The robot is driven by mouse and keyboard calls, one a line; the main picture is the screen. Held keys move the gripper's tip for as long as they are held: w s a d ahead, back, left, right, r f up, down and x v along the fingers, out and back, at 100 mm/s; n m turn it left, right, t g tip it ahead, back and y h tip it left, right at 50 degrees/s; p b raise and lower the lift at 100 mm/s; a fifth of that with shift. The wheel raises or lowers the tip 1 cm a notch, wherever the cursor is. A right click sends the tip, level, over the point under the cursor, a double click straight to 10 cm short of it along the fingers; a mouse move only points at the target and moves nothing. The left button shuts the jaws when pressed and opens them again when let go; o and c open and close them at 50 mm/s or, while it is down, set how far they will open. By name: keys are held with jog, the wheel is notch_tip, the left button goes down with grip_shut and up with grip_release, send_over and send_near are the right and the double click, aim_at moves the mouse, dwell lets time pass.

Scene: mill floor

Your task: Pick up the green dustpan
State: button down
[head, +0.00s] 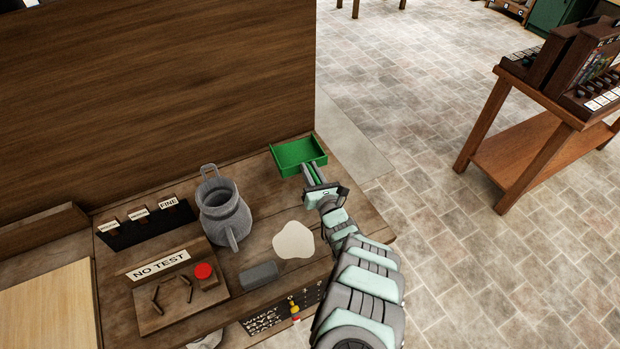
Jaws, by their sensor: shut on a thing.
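The green dustpan (299,154) is at the far right corner of the wooden worktop, close to the tall wooden panel. It is a shallow, open-topped pan. My gripper (309,172) reaches it from the front, and its jaws are shut on the dustpan at the near side. The fingertips and the gripped part are small in the view, and my gripper partly hides them. I cannot tell whether the dustpan rests on the worktop or is slightly raised.
A grey jug (224,212) stands left of my arm. A pale flat patch (293,240), a dark grey block (258,275) and a "NO TEST" board (160,310) with a red button lie nearer. A tall wooden panel (150,80) backs the worktop. Open tiled floor (420,130) lies right.

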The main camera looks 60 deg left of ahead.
notch_tip(320, 180, up, 6)
jog(key=shift+w+f, duration=0.1)
jog(key=shift+w, duration=0.05)
jog(key=shift+r, duration=1.1)
